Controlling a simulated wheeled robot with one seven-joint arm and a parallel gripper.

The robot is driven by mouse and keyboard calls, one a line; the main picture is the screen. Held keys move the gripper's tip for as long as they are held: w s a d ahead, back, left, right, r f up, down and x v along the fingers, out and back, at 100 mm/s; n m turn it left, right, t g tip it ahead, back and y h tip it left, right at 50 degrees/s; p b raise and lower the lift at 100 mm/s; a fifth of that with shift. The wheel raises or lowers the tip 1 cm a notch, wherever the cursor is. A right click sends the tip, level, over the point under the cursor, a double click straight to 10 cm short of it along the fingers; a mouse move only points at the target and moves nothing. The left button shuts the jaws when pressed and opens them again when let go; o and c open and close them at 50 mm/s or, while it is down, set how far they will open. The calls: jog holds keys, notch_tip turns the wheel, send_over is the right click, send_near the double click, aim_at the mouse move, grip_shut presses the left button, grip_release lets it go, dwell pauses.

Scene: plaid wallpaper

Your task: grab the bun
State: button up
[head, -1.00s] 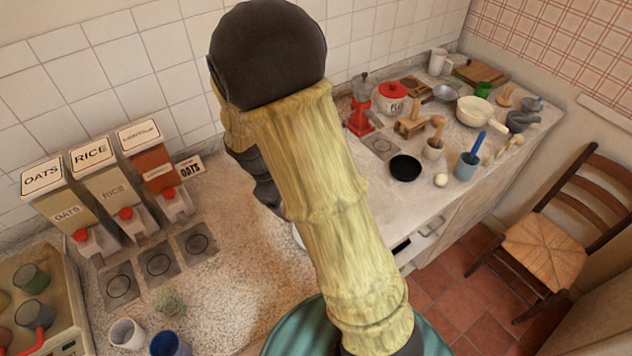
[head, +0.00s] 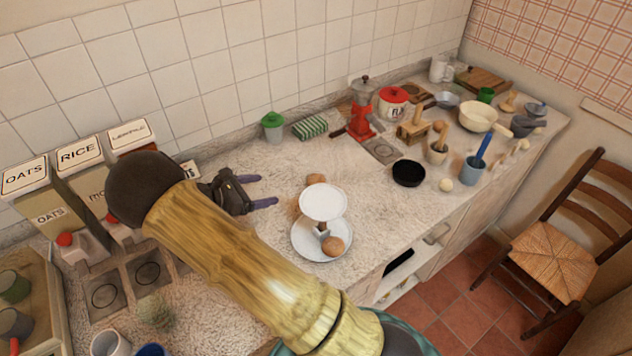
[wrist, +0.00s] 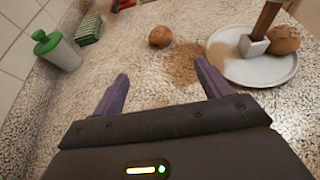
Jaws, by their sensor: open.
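Two round brown bun-like things are in view, and I cannot tell which is the bun. One (head: 315,180) lies on the counter behind the white stand; the wrist view shows this bun-like thing (wrist: 160,36) ahead of my fingers. The other (head: 333,246) sits on the stand's lower plate (head: 305,241); in the wrist view this speckled one (wrist: 285,40) is at the right. My gripper (head: 269,190) is open and empty above the counter, left of the stand. In the wrist view, my gripper (wrist: 162,72) has its fingers spread, apart from both round things.
The stand's upper plate (head: 323,201) overhangs part of the lower one. A brown crumbly patch (wrist: 185,64) lies between the fingers and the lower plate (wrist: 250,68). A green-lidded canister (head: 273,126) and striped green block (head: 310,127) stand behind. Dispensers (head: 40,195) stand left.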

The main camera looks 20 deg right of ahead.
aim_at(309, 181)
jog(key=p+x, duration=0.3)
jog(key=x, duration=0.9)
jog(key=shift+f, duration=0.1)
jog(key=shift+d, duration=0.1)
jog(key=p+x, duration=0.2)
jog(key=x, duration=0.2)
jog(key=shift+d, duration=0.2)
jog(key=shift+w+d+f, duration=0.15)
jog(key=shift+d, duration=0.25)
jog(key=shift+c, duration=0.5)
jog(key=c, duration=1)
